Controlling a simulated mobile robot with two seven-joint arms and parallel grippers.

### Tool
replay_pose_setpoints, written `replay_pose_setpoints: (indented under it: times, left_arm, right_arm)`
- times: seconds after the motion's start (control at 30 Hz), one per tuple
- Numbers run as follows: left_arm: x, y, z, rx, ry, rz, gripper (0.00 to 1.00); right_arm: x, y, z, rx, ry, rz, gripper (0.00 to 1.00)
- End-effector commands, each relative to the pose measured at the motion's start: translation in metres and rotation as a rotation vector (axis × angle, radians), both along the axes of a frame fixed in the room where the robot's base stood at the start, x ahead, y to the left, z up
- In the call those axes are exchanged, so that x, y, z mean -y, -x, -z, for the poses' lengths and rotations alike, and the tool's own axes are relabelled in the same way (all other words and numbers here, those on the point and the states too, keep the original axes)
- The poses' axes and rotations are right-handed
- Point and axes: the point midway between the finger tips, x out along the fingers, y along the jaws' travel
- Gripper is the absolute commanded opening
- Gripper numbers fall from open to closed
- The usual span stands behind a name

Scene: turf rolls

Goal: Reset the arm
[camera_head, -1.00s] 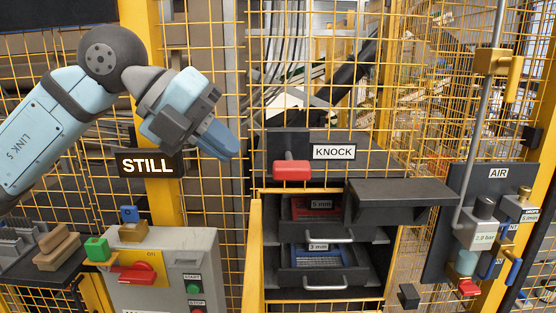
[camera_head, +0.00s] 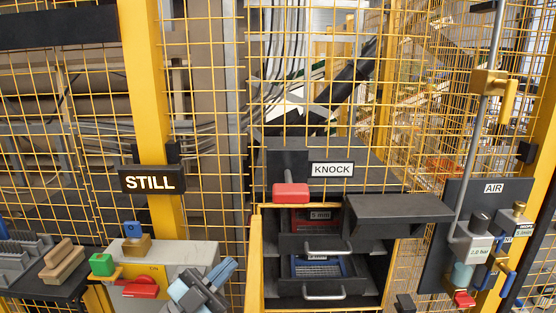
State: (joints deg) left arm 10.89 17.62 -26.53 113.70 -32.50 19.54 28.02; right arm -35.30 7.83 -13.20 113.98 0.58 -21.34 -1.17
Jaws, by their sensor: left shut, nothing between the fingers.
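My left gripper (camera_head: 222,271) is low at the bottom of the head view, in front of the grey control box (camera_head: 190,252). Its blue fingers are shut with nothing between them, pointing up and to the right. It covers the box's right part, including where the buttons are. Most of my left arm is below the picture edge. I cannot tell if the gripper touches the box.
A red switch handle (camera_head: 141,288) and green block (camera_head: 102,264) are left of the gripper. A yellow post (camera_head: 254,270) stands to its right, beside a drawer cabinet (camera_head: 370,265) under a red knocker (camera_head: 290,192). Yellow mesh fencing stands behind.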

Motion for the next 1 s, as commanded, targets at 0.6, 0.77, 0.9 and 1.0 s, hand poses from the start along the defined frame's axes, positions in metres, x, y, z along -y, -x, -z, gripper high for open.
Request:
replay_pose_setpoints:
  times: [0.6, 0.77, 0.9, 1.0]
  left_arm:
    - [-0.098, 0.169, 0.332, -1.213, -0.041, -0.528, 0.00]
    - [-0.103, 0.204, 0.358, -1.330, -0.073, -0.545, 0.00]
    - [-0.104, 0.210, 0.362, -1.350, -0.078, -0.547, 0.00]
    - [-0.104, 0.210, 0.362, -1.349, -0.078, -0.547, 0.00]
  right_arm:
    - [0.002, 0.000, -0.027, 0.002, 0.002, 0.003, 0.43]
    - [0.002, 0.000, -0.028, 0.002, 0.002, 0.003, 0.43]
    - [0.002, 0.000, -0.028, 0.002, 0.002, 0.003, 0.43]
    - [0.002, 0.000, -0.028, 0.002, 0.002, 0.003, 0.43]
